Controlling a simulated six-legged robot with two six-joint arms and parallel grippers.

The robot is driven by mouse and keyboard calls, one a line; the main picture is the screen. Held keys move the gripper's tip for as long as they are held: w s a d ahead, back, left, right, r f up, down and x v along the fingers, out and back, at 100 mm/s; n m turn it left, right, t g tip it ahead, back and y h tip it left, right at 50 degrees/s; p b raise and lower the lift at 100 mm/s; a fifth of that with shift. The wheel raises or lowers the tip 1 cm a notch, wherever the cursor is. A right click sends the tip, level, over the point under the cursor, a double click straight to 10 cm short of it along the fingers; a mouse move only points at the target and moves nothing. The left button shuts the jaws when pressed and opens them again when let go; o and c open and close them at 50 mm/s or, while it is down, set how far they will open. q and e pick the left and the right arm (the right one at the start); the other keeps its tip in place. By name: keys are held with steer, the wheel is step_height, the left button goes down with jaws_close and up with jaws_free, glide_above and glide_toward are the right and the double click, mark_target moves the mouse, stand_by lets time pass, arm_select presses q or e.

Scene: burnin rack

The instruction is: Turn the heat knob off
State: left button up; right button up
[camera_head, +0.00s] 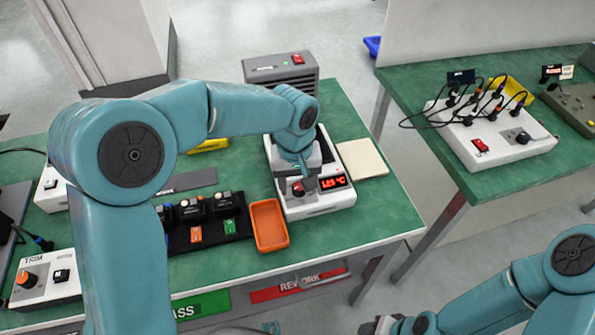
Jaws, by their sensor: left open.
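The white heat unit (318,208) stands on the green bench, with a lit red display (333,182) showing a °C reading. A small red control, seemingly the heat knob (298,188), is on its front panel left of the display. My left gripper (300,178) points down over this panel, right at the knob. It is open, and its fingers partly hide the knob; I cannot tell whether they touch it. The knob's pointer direction is too small to read. My right arm is at the bottom right, its gripper end (382,326) cut by the bottom edge.
An orange tray (269,225) stands close left of the heat unit, beside a black rack (208,226) of modules. A beige pad (362,159) lies to its right, and a grey box (281,70) stands behind. A second bench with a cabled white unit (490,130) is at right.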

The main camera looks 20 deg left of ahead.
mark_target(295, 187)
arm_select(q)
step_height(295, 187, up, 16)
steer(key=p, duration=0.2)
steer(key=shift+s+a, duration=0.15)
steer(key=shift+a, duration=0.2)
